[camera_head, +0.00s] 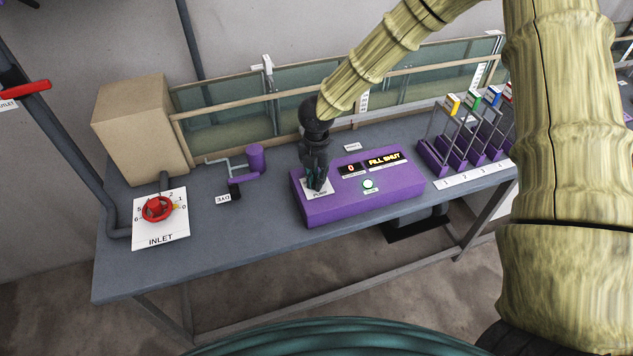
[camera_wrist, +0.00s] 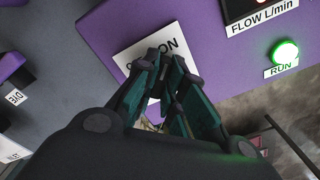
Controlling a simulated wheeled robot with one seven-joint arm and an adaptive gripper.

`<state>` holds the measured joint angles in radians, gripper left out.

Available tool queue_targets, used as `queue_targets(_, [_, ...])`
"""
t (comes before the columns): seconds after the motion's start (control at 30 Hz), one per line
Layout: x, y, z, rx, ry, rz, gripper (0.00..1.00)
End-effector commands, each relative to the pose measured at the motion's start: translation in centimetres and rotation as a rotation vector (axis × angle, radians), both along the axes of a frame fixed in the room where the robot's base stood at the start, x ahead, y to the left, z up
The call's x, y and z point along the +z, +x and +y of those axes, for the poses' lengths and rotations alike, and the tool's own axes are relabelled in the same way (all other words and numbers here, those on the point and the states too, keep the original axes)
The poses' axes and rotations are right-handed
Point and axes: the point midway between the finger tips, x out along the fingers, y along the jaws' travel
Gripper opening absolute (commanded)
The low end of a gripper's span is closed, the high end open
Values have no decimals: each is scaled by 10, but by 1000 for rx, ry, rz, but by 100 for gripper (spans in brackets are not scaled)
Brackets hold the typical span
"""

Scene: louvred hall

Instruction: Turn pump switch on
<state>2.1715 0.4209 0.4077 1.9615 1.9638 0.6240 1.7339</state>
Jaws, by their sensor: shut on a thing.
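The purple console (camera_head: 400,186) stands on the bench, and a white plate marked PUMP (camera_head: 320,195) lies at its left end. My gripper (camera_head: 317,185) is down over this plate, its dark green fingers closed. In the wrist view my gripper (camera_wrist: 170,62) covers the lower part of the white plate (camera_wrist: 135,47), where ON can be read. The fingers are shut on the pump switch, which they hide, so its position cannot be read. The round RUN lamp (camera_head: 368,184) shows green; it also glows green in the wrist view (camera_wrist: 286,53).
The console displays (camera_head: 384,161) read 0 and FILL SHUT. Left are a purple dye valve (camera_head: 256,157), the red INLET knob (camera_head: 157,208) and a cardboard-coloured box (camera_head: 140,125). Purple-based lever stands (camera_head: 462,155) are at right. The bench front (camera_head: 250,245) is clear.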

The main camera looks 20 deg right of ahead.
Motion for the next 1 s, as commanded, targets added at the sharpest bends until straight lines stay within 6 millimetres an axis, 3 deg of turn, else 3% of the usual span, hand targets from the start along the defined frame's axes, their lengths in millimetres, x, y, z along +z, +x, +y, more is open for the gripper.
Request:
queue_targets(0.07, [2, 1, 0, -8, 1, -2, 0])
queue_targets(0.1, [2, 1, 0, -7, 1, -2, 15])
queue_targets(0.23, [1, 1, 0, -7, 1, -2, 37])
queue_targets(0.57, [2, 0, 0, -5, 1, -1, 37])
queue_targets(1.0, [38, 0, 0, -6, 1, -1, 37])
